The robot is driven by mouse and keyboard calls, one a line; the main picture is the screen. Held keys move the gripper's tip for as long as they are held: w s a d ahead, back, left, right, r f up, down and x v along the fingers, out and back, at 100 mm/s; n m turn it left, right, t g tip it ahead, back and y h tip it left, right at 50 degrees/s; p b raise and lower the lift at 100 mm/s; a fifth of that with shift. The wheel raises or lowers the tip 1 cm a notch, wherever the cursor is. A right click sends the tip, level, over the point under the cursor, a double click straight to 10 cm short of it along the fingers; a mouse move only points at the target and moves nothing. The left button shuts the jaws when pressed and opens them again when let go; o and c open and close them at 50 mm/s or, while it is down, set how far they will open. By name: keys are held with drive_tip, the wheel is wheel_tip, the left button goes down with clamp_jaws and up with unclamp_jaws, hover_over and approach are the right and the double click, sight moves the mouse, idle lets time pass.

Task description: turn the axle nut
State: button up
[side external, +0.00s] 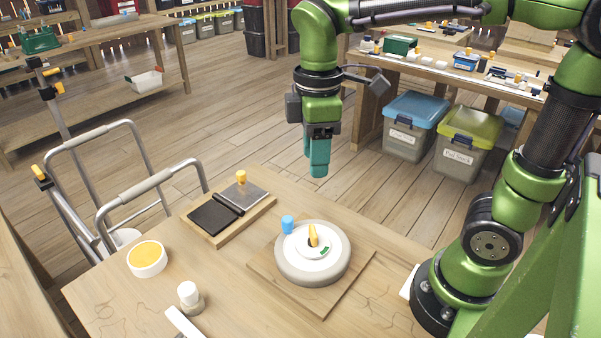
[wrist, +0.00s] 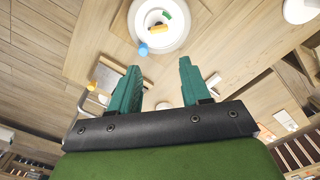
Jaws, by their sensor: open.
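A round grey wheel (side external: 290,272) with a white face lies flat on a square wooden board (side external: 340,295) on the table. At its centre stands an upright yellow-orange piece (side external: 313,236), perhaps the axle nut, with a small green mark (side external: 324,250) beside it. A blue cylinder (side external: 288,224) stands at the wheel's far left edge. My gripper (side external: 319,172) hangs above and beyond the wheel, pointing down, apart from it. In the wrist view my gripper (wrist: 158,64) shows two teal fingers spread with nothing between them. The wheel (wrist: 139,22) is ahead of the fingertips there, with the blue cylinder (wrist: 143,50) nearest them.
A bowl with yellow contents (side external: 147,255) and a white-topped knob (side external: 188,292) stand nearer left. A metal hand cart (side external: 140,185) stands beyond the table's left edge.

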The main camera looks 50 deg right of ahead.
sight(313, 230)
drive_tip(key=m, duration=0.3)
drive_tip(key=shift+c, duration=0.5)
wheel_tip(313, 230, down, 17)
drive_tip(key=m, duration=1.4)
drive_tip(key=shift+d+m, duration=0.1)
drive_tip(key=shift+m, duration=0.2)
drive_tip(key=shift+c, duration=0.3)
clamp_jaws()
